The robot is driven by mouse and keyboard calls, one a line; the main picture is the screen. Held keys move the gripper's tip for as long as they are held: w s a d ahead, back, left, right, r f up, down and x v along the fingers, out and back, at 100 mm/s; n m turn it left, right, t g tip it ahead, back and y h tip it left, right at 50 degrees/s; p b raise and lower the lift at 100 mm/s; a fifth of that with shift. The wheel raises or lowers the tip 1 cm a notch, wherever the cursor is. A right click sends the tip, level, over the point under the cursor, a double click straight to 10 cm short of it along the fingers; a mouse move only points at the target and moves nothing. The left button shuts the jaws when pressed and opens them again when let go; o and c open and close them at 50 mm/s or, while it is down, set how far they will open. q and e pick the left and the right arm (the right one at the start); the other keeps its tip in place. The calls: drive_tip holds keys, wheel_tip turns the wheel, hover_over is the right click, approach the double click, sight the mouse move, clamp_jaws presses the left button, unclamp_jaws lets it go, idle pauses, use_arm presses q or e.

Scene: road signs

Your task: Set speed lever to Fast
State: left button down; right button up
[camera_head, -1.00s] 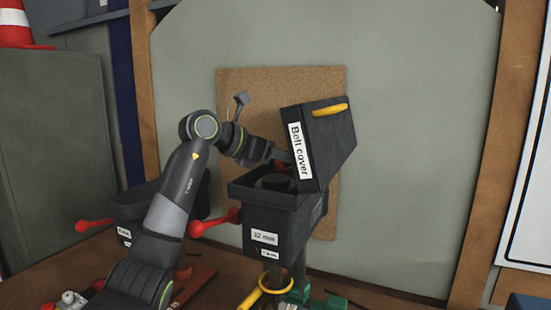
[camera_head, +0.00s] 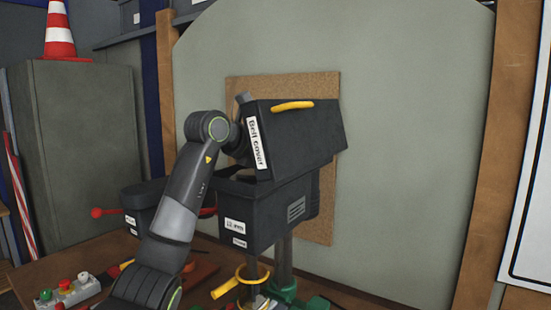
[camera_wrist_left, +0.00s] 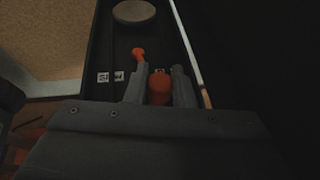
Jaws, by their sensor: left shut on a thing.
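The drill press head (camera_head: 265,215) has its black belt cover (camera_head: 300,140) raised and tilted above it. My left arm reaches in under the cover from the left; in the head view its fingertips are hidden by the cover. In the left wrist view my left gripper (camera_wrist_left: 159,87) is shut on an orange-red knob (camera_wrist_left: 159,90), which I take for the speed lever. A smaller orange-red piece (camera_wrist_left: 138,55) lies just beyond the left finger. A white label (camera_wrist_left: 110,77) to the left seems to read SLOW, partly unclear. No Fast label is visible. My right gripper is not in view.
A round pale disc (camera_wrist_left: 133,12) is at the top of the wrist view. A red-knobbed handle (camera_head: 97,212) sticks out left of the press. A yellow ring (camera_head: 252,275) is below the head. A control box (camera_head: 68,290) sits at the front left. Corkboard (camera_head: 322,215) stands behind.

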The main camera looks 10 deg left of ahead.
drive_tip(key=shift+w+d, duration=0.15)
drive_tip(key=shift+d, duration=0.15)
use_arm(q)
drive_tip(key=c, duration=1.2)
unclamp_jaws()
drive_tip(key=shift+c, duration=0.2)
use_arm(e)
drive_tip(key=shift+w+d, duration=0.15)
use_arm(q)
drive_tip(key=shift+a, duration=0.1)
drive_tip(key=shift+s+a+r, duration=0.15)
drive_tip(key=shift+s, duration=0.15)
drive_tip(key=s+a+b, duration=0.2)
drive_tip(key=s, duration=0.1)
drive_tip(key=s+a+b, duration=0.2)
drive_tip(key=s, duration=0.2)
drive_tip(key=s+a+b, duration=0.2)
drive_tip(key=s+a, duration=0.1)
drive_tip(key=s, duration=0.1)
drive_tip(key=shift+r, duration=0.35)
drive_tip(key=shift+s+a+r, duration=0.1)
drive_tip(key=shift+s+a, duration=0.1)
drive_tip(key=shift+s, duration=0.3)
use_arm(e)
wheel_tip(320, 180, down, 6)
